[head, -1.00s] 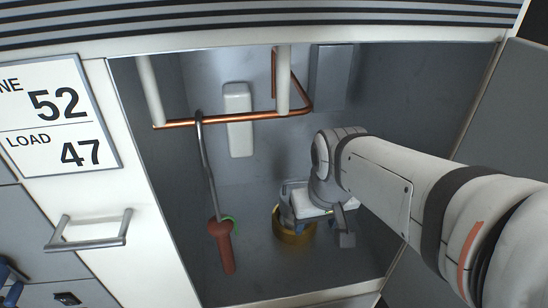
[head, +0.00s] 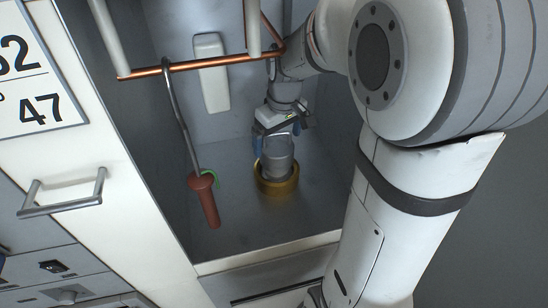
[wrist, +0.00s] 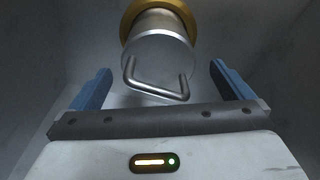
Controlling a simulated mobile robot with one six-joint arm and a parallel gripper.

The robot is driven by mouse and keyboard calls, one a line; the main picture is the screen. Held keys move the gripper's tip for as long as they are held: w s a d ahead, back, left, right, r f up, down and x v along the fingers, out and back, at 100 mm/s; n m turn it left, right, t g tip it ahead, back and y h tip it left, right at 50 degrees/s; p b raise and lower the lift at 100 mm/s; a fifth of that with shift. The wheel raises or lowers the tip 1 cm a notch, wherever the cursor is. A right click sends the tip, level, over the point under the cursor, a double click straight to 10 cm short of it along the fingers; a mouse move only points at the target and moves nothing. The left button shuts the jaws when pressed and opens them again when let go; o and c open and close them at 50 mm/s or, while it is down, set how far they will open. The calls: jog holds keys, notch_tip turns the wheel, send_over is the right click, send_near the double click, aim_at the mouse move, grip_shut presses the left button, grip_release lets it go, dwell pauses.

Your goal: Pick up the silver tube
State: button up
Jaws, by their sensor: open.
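The silver tube (head: 278,158) stands upright in a brass ring on the cabinet floor. In the wrist view the silver tube (wrist: 158,52) shows its flat end with a bent wire handle (wrist: 157,88), and the brass ring (wrist: 133,12) lies around its far end. My gripper (head: 272,140) is just above the tube in the head view. In the wrist view its two blue fingers (wrist: 158,84) are spread wide, one to each side below the tube's end, with nothing between them but the view of the handle.
A hooked rod with a red handle (head: 205,200) hangs from a copper pipe (head: 190,66) left of the tube. A white box (head: 211,75) is on the back wall. The cabinet's front lip (head: 265,250) and left white panel (head: 110,170) bound the space.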

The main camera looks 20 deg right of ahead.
aim_at(277, 145)
jog(key=f, duration=0.3)
jog(key=shift+w+f, duration=0.3)
jog(key=shift+f, duration=0.1)
jog(key=shift+c, duration=0.6)
jog(key=c, duration=1.8)
jog(key=shift+w+r, duration=0.1)
jog(key=shift+c, duration=0.3)
jog(key=shift+r, duration=0.1)
